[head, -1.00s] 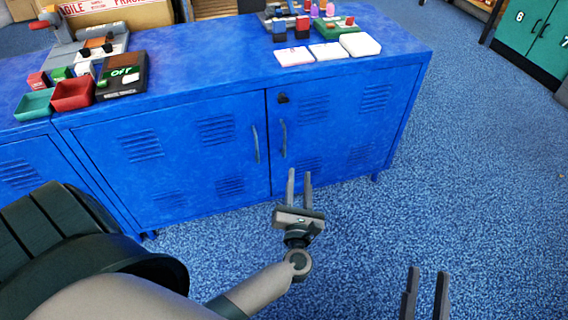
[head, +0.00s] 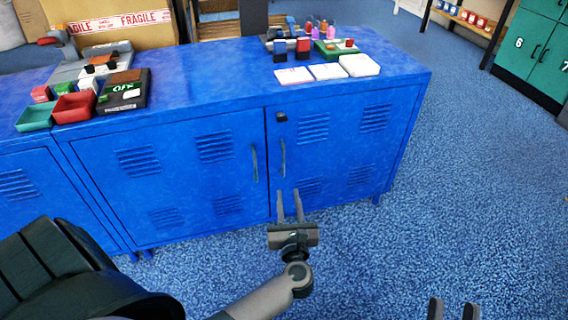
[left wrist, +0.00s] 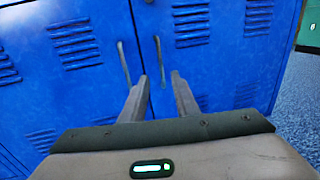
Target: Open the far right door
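The far right door (head: 345,150) of the blue cabinet is shut, with louvre slots, a dark lock and a vertical grey handle (head: 283,157) near its left edge. That handle also shows in the left wrist view (left wrist: 159,60). The neighbouring door (head: 180,185) is shut too, with its own handle (head: 254,163). My left gripper (head: 290,204) is open and empty, in front of the cabinet and below the right door's handle, apart from it in the left wrist view. My right gripper (head: 453,309) is at the bottom edge, fingers apart, over the floor.
The cabinet top (head: 210,95) carries white cards (head: 328,71), small bottles, red and green trays (head: 74,107) and a device reading OFF. A cardboard box (head: 115,25) stands behind. Green numbered lockers (head: 535,50) stand at the far right. Blue carpet right of the cabinet is clear.

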